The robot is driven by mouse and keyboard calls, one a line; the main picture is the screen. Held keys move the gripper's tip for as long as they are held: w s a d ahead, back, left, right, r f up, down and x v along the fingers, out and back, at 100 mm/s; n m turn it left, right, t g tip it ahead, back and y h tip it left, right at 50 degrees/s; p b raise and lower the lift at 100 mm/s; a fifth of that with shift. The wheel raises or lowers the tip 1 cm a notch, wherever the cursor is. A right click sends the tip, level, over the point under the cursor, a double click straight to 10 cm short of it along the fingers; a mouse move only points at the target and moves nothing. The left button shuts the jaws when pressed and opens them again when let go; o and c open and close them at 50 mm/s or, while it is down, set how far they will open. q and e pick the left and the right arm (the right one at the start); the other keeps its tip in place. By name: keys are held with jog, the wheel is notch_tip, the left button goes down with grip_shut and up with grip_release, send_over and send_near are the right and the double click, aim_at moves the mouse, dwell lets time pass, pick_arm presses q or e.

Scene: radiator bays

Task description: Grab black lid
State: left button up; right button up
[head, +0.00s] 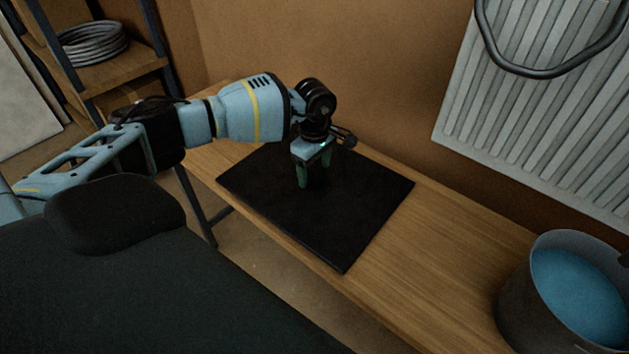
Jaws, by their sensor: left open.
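My left gripper (313,172) points down over a flat black square mat (345,222) on the wooden bench. Its greenish fingers are apart, with the tips close to the mat's surface. A dark patch shows at the fingertips. I cannot tell whether it is a black lid, part of the mat or shadow. No separate black lid can be made out against the black surface. My right gripper is not in view.
A dark pot (518,306) with blue contents stands at the bench's right end. The wooden bench top (440,245) is bare between mat and pot. A white radiator (545,110) with a black hose (540,72) is on the wall. A shelf (115,72) holds a grey coil (92,45).

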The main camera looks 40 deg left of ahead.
pick_arm(q)
jog(key=c, duration=1.4)
grip_shut()
jog(key=shift+r, duration=0.1)
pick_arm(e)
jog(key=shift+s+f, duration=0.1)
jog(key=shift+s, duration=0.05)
pick_arm(q)
jog(key=shift+r, duration=0.1)
